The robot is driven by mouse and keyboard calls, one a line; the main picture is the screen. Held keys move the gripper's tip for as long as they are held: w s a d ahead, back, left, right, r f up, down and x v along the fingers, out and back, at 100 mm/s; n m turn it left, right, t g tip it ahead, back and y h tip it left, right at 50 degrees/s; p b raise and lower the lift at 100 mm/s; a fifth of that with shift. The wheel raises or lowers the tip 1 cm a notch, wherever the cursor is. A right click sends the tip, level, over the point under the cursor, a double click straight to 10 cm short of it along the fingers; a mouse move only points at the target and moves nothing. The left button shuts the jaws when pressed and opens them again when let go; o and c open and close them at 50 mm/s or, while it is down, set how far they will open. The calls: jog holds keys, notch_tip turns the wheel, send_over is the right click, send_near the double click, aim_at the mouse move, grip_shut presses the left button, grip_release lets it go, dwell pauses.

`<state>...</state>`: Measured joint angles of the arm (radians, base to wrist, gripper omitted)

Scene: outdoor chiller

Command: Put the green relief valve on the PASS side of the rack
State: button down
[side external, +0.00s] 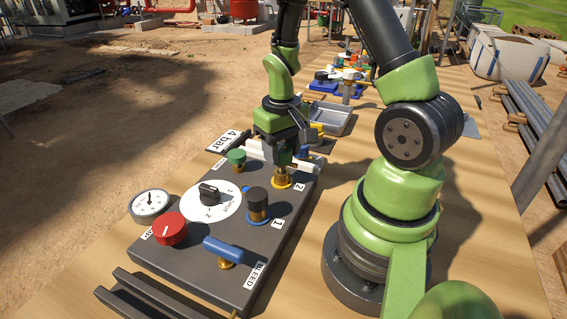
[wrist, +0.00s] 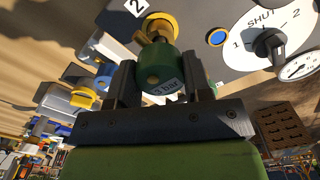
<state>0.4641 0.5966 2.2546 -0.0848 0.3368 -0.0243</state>
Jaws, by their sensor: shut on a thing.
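The green relief valve (wrist: 158,70) has a green cap with bar lettering and a brass stem. It is between the two fingers of my gripper (wrist: 150,88), which are shut on it. In the side view my gripper (side external: 285,150) points down over the port marked 2, at the panel's (side external: 200,262) far right corner. The brass stem (side external: 282,177) is at the yellow ring of that port; whether it is fully seated cannot be told. The fingers hide most of the green cap in the side view. No PASS label is readable in either view.
A black-capped valve (side external: 257,204) stands on port 1. The panel also bears a green knob (side external: 236,158), a SHUT-1-2 selector (side external: 209,194), a red knob (side external: 170,229) and a blue BLEED handle (side external: 224,251). A gauge (side external: 150,204) is at the left. A grey tray (side external: 345,127) lies behind.

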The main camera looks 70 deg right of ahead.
aim_at(282, 148)
jog(key=shift+r, duration=2.4)
jog(key=c, duration=1.3)
grip_release()
grip_shut()
